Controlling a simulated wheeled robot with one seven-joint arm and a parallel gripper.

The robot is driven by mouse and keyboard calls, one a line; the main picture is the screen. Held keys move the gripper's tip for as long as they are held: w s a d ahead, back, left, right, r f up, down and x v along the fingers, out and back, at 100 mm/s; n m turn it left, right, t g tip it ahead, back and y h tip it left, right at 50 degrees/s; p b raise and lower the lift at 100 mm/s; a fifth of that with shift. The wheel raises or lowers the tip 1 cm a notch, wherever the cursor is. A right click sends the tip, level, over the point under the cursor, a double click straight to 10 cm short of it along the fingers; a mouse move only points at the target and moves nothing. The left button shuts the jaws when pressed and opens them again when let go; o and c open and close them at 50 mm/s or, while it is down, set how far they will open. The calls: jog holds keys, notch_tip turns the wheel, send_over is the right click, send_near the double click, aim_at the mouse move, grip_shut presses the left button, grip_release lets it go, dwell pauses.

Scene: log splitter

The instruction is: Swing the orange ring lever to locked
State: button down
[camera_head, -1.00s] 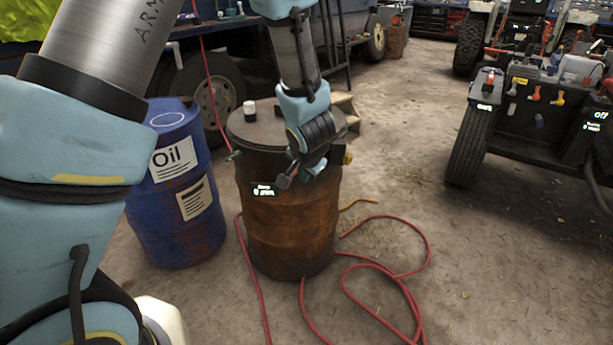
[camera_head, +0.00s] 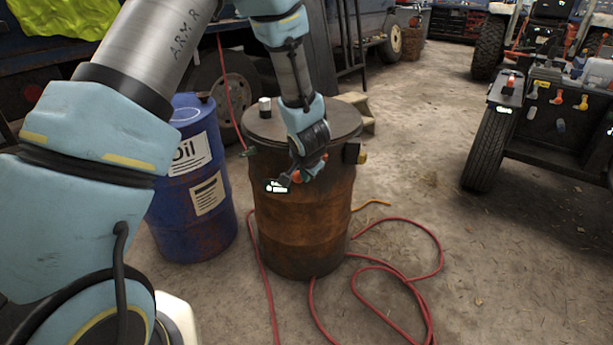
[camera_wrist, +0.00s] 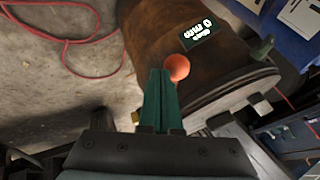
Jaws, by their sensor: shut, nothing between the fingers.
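A round orange piece (camera_wrist: 177,67) shows beside my fingertips in the wrist view, in front of the rusty barrel (camera_wrist: 160,28). It looks like a ball; I cannot make out a ring or tell the lever's position. In the head view a small orange part (camera_head: 297,176) shows at my gripper (camera_head: 288,181), mostly hidden by it. My gripper in the wrist view (camera_wrist: 160,74) is shut and empty, its fingers to the left of the orange piece. I cannot tell if they touch it.
The barrel (camera_head: 300,225) carries a small lit display (camera_head: 277,187). A blue oil drum (camera_head: 190,225) stands to its left. A red hose (camera_head: 400,270) loops on the floor. A vehicle with several small orange and yellow handles (camera_head: 558,99) stands right.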

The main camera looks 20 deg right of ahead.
jog(key=b, duration=0.1)
jog(key=w+a+m, duration=0.1)
jog(key=b, duration=0.1)
jog(key=shift+w+a+f+h+b, duration=0.2)
jog(key=shift+w+f+h+b, duration=0.05)
jog(key=shift+h+b, duration=0.15)
jog(key=shift+w+a+r+m+g+h+b, duration=0.1)
jog(key=shift+w+a+m+g+h+b, duration=0.4)
jog(key=shift+w+m, duration=1.35)
jog(key=shift+w+a+r+m+g+h+b, duration=0.2)
jog(key=shift+w+m+g+h+b, duration=0.5)
jog(key=shift+w, duration=2)
jog(key=shift+w+a+f+m+g+h+b, duration=0.15)
jog(key=shift+w+a+m+g+h, duration=0.4)
jog(key=shift+w+m, duration=1.4)
jog(key=shift+w+d+n, duration=0.15)
jog(key=shift+w+n, duration=0.25)
